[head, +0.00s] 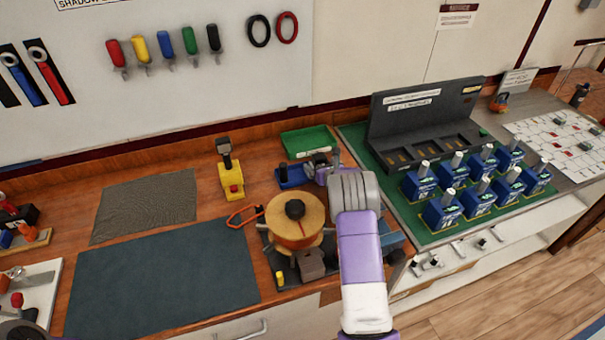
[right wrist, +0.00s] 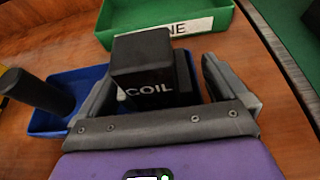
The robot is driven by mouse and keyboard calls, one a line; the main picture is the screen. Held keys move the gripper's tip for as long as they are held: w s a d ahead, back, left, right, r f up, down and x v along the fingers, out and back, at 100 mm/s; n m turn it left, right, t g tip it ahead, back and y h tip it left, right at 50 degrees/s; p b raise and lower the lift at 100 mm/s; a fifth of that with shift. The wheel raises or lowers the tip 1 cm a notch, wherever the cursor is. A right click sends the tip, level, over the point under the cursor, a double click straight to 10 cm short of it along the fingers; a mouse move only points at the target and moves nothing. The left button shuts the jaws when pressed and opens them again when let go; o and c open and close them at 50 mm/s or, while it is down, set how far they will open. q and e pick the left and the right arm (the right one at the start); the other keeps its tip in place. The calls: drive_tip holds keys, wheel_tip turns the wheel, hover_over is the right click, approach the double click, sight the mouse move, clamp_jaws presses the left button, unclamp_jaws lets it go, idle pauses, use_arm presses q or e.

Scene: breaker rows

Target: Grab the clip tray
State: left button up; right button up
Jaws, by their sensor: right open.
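No label reading "clip" is legible, so I cannot tell for sure which tray is the clip tray. A small blue tray (head: 296,178) lies on the wooden bench; it also shows in the right wrist view (right wrist: 48,122), partly hidden by my gripper. A green tray (head: 309,141) lies behind it, with a label ending in "NE" in the right wrist view (right wrist: 222,12). My right gripper (right wrist: 157,78) is open over the blue tray. A black block marked "COIL" (right wrist: 143,65) shows between its fingers, with no clear grip on it.
A wire spool (head: 296,222) stands in front of the blue tray. A yellow stand (head: 231,180) is to its left. On the right, a green mat (head: 400,212) holds several blue breakers and a dark panel (head: 424,118). A dark mat (head: 160,275) lies clear at the left.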

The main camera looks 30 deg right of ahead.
drive_tip(key=c, duration=1.1)
drive_tip(key=shift+w+r, duration=0.1)
drive_tip(key=shift+r, duration=0.1)
